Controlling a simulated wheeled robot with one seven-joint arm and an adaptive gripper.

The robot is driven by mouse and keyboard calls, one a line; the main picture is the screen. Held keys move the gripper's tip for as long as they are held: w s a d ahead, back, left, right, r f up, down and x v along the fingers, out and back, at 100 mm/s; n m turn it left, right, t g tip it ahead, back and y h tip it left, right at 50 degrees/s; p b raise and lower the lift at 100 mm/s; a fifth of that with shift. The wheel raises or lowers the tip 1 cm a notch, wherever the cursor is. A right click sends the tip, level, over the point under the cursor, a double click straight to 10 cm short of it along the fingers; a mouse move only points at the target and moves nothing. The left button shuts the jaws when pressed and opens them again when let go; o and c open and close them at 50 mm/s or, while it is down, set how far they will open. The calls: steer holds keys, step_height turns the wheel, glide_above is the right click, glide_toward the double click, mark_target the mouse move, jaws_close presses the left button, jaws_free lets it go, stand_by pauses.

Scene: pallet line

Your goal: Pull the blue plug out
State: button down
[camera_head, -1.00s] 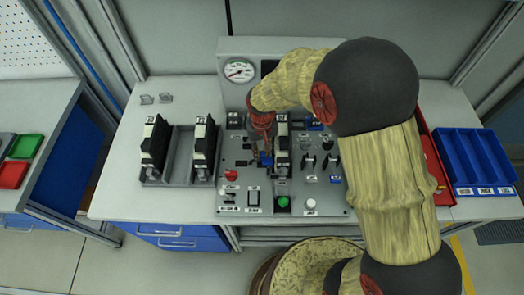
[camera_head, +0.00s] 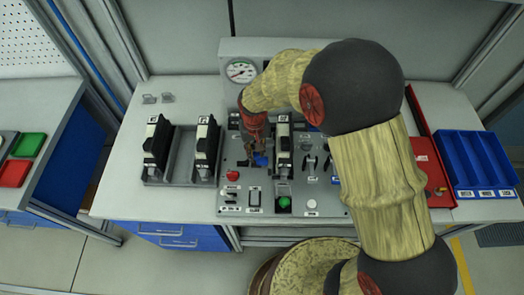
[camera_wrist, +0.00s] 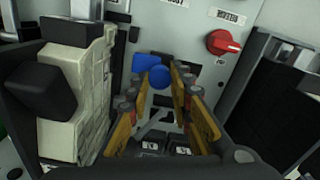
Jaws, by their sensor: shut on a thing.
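The blue plug (camera_head: 261,160) shows at the tips of my gripper (camera_head: 257,154), over the middle of the grey control panel (camera_head: 235,203). In the wrist view a round blue end of the plug (camera_wrist: 160,77) lies between the fingertips of my gripper (camera_wrist: 160,82), which is shut on it. A second blue part (camera_wrist: 147,62) shows just behind it, against the panel face; I cannot tell whether the two are joined. My fingers hide part of the plug and the spot below it.
A tall black-and-white module (camera_head: 283,150) stands close to the right of my gripper; it is large at the left of the wrist view (camera_wrist: 75,95). A red knob (camera_head: 233,175) is to the left. Two more modules stand in a grey rack (camera_head: 180,180).

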mark_target(255, 154)
steer(key=c, duration=1.6)
jaws_free()
steer(key=shift+a, duration=0.2)
step_height(255, 154, up, 12)
